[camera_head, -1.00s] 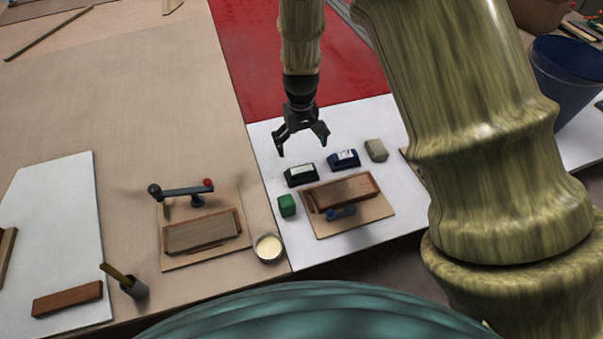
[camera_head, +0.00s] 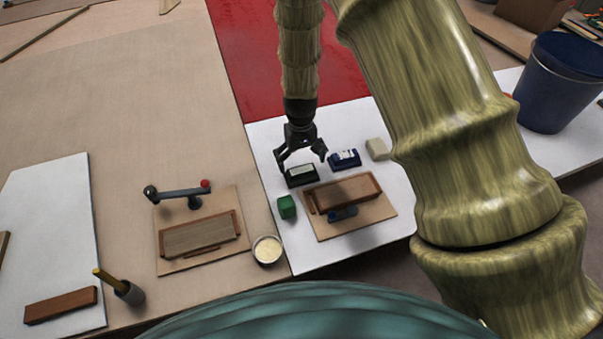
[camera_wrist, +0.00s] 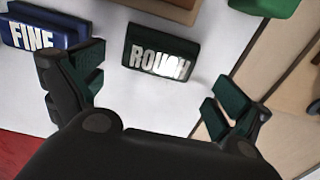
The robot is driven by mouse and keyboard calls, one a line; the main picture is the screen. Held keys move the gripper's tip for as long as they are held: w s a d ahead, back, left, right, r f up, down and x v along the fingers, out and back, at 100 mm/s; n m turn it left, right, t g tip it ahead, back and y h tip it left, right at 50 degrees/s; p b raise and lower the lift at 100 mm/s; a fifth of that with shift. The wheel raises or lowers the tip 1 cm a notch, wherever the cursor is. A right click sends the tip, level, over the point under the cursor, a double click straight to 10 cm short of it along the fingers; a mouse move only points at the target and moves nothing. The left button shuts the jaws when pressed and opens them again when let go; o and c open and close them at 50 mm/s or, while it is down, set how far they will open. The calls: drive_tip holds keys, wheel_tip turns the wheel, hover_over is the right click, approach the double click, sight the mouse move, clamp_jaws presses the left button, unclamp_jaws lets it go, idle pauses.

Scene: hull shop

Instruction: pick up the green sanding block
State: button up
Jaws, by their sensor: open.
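The dark green sanding block (camera_head: 302,178) lies on the white sheet and is lettered ROUGH in the wrist view (camera_wrist: 159,52). My gripper (camera_head: 301,160) is open and empty, just above and behind it in the head view. In the wrist view my open gripper (camera_wrist: 153,88) has the block ahead of the gap between its fingers, with no finger touching it. A blue block (camera_head: 345,159), lettered FINE in the wrist view (camera_wrist: 38,34), lies close by to the right in the head view. A plain bright green block (camera_head: 287,207) lies nearer the front.
A wooden box on a board (camera_head: 345,193) is just in front of the sanding block. A beige block (camera_head: 377,149) lies to the right. A cup of pale contents (camera_head: 267,250) and a lever tool (camera_head: 180,193) are at left. A blue bucket (camera_head: 548,95) stands far right.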

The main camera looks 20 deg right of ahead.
sight(302, 170)
drive_tip(key=shift+s+d+f+p, duration=0.15)
drive_tip(key=shift+f+p, duration=0.55)
drive_tip(key=shift+f, duration=0.5)
drive_tip(key=shift+f+p, duration=0.35)
drive_tip(key=shift+f, duration=1.05)
drive_tip(key=shift+s, duration=0.1)
drive_tip(key=c, duration=0.8)
drive_tip(key=shift+s, duration=0.1)
drive_tip(key=shift+c, duration=1.2)
drive_tip(key=shift+c, duration=0.4)
drive_tip(key=shift+r+b, duration=0.4)
drive_tip(key=shift+r, duration=0.2)
drive_tip(key=shift+r+b, duration=0.9)
drive_tip(key=shift+r, duration=3.5)
